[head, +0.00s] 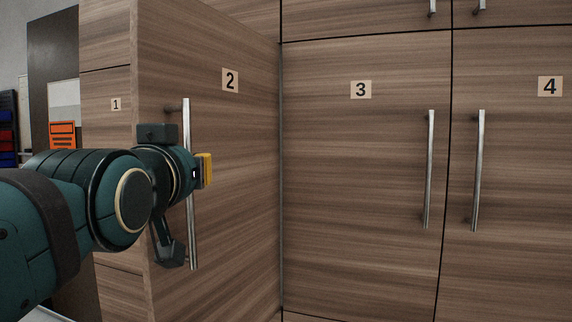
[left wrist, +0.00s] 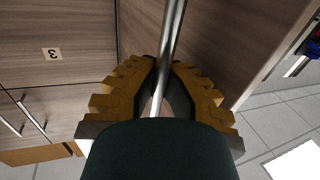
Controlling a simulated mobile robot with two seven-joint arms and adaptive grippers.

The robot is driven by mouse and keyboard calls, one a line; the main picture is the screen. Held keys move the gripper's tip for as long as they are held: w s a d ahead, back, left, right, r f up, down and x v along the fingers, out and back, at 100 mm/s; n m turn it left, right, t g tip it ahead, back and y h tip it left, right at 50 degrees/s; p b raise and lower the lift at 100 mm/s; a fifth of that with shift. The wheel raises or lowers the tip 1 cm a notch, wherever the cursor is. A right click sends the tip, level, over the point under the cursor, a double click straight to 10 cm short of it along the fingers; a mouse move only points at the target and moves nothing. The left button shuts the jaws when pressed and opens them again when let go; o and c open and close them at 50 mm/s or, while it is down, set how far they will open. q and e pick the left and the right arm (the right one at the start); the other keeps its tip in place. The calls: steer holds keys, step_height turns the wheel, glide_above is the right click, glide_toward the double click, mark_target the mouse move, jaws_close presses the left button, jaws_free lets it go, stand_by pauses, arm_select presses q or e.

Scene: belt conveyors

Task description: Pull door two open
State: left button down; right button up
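Door two (head: 235,190), a brown wood-grain panel with a "2" label (head: 230,80), stands swung outward at an angle from the cabinet front, its right edge meeting door 3. Its upright silver bar handle (head: 187,112) is near its free left edge. My left gripper (head: 205,170) is at the handle's middle. In the left wrist view, its yellow ridged fingers (left wrist: 164,75) close in on both sides of the handle bar (left wrist: 174,25), with the tips against it. The arm hides part of the handle in the head view. My right gripper is not in view.
Door 3 (head: 350,190) and door 4 (head: 525,190) are closed, with upright bar handles. A panel labelled "1" (head: 115,150) lies left of door two. Tiled floor (left wrist: 265,115) shows beyond door two's free edge.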

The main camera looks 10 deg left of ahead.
arm_select(q)
steer(key=shift+d+f, duration=0.1)
steer(key=shift+f, duration=0.1)
stand_by(0.5)
steer(key=c, duration=1.1)
jaws_free()
steer(key=shift+s, duration=0.15)
steer(key=shift+o, duration=0.4)
steer(key=shift+s+r, duration=0.15)
steer(key=s+d, duration=0.1)
steer(key=s, duration=1)
steer(key=shift+s+d, duration=0.2)
steer(key=shift+s, duration=0.2)
